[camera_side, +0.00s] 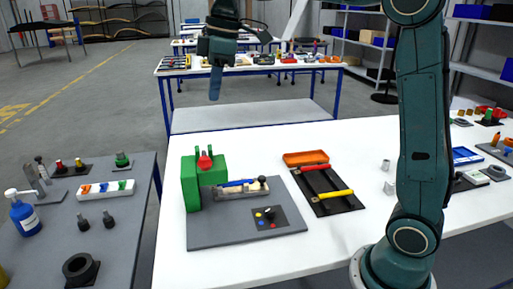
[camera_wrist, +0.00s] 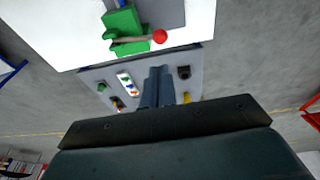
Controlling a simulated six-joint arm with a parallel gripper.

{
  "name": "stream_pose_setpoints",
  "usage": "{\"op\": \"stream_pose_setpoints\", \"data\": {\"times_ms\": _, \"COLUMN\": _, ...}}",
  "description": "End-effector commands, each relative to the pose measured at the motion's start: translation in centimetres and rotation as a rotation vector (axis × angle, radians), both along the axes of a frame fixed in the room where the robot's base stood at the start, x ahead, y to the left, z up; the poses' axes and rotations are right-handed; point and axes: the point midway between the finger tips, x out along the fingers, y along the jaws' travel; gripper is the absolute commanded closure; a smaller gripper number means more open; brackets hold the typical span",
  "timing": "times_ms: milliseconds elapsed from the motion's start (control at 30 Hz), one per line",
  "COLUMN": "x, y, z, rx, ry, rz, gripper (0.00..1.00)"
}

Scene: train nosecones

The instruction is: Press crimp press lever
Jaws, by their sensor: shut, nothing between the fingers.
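The green crimp press (camera_side: 190,182) stands on a grey base plate (camera_side: 215,232) at the left part of the white table. Its lever ends in a red ball knob (camera_side: 205,163), which shows against the press's upper part. My gripper (camera_side: 215,97) is shut and empty, pointing down, well above the press and apart from it in the side view. In the wrist view, the press (camera_wrist: 122,22) is at the top, with its grey lever arm reaching right to the red knob (camera_wrist: 159,36). My gripper's fingers (camera_wrist: 157,72) show together just below the knob in that picture.
A beige block (camera_side: 262,187) with a blue piece lies beside the press, and a black button panel (camera_side: 281,213) is on the plate. A black mat with red and yellow-handled tools (camera_side: 340,194) and an orange tray (camera_side: 305,158) lie right. A grey side table (camera_side: 130,255) stands left.

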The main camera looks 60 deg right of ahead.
Motion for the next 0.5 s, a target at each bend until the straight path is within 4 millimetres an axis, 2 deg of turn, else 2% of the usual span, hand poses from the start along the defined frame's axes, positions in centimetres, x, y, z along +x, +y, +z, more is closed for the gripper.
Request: {"op": "stream_pose_setpoints", "data": {"times_ms": 500, "x": 0.2, "y": 0.3, "z": -1.0, "rx": 0.005, "ry": 0.001, "rz": 0.0, "gripper": 1.0}}
